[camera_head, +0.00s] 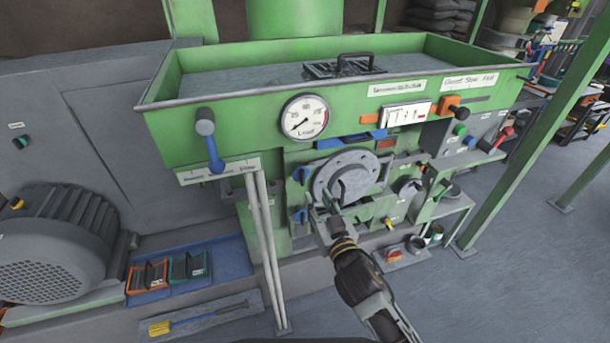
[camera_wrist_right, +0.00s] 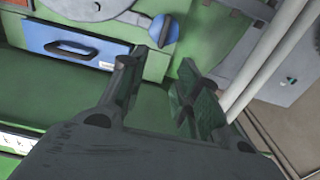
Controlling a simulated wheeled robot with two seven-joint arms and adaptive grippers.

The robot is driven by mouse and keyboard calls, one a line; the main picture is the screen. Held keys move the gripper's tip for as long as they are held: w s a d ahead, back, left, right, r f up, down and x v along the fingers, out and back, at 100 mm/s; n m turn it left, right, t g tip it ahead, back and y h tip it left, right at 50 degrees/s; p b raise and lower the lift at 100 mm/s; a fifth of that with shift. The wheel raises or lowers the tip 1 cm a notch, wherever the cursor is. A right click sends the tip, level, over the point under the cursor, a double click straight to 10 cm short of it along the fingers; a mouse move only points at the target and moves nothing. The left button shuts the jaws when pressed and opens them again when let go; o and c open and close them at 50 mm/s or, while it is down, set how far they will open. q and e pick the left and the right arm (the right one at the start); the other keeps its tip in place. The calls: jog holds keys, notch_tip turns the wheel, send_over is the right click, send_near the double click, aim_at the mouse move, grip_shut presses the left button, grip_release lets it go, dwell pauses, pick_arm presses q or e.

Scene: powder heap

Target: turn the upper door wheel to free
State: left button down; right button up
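The round grey door disc (camera_head: 347,177) sits in the green machine front. At its left edge are two blue door wheels: the upper wheel (camera_head: 301,174) and the lower wheel (camera_head: 299,215). My right gripper (camera_head: 338,195) is in front of the disc, to the right of both wheels in the head view. In the right wrist view a blue wheel (camera_wrist_right: 165,30), seemingly the upper one, shows beyond the fingertips. The right gripper (camera_wrist_right: 158,66) is open there, its fingers apart with nothing between them. My left gripper is not in view.
A blue drawer (camera_wrist_right: 75,42) with a black handle is beside the wheel in the wrist view. Two pale posts (camera_head: 263,240) stand left of the wheels. A blue-handled lever (camera_head: 212,150) and a gauge (camera_head: 305,117) are above. The floor at right is largely clear.

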aim_at(303, 173)
jog(key=shift+p+x, duration=0.9)
jog(key=shift+x, duration=4.95)
grip_shut()
